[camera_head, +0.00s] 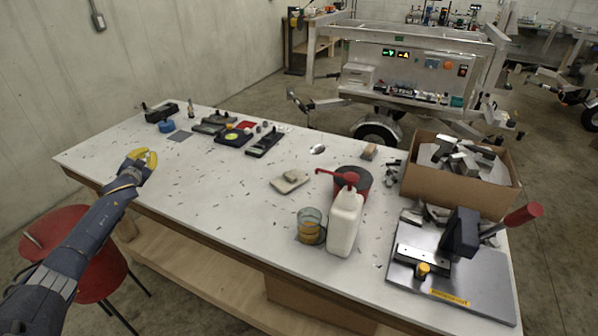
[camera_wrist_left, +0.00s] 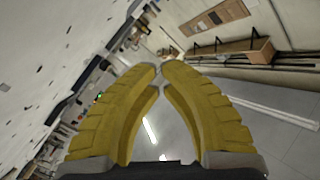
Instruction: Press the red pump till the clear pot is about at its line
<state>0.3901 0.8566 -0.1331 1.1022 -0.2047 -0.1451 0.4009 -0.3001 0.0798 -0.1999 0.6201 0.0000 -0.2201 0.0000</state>
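A white bottle (camera_head: 344,225) with a red pump (camera_head: 346,178) on top stands upright near the front edge of the table. The pump's spout points left. The clear pot (camera_head: 310,217) stands just left of the bottle, with amber liquid in its lower part. Its line cannot be made out. My left gripper (camera_head: 149,157) is empty over the table's left end, well away from the bottle and pot. In the left wrist view its yellow fingers (camera_wrist_left: 161,68) come together at the tips. My right gripper is not in view.
A red-and-black round container (camera_head: 353,180) stands close behind the bottle. A cardboard box (camera_head: 455,192) of metal pieces and a grey plate with a red-handled tool (camera_head: 455,272) are on the right. The table's left-centre is mostly clear.

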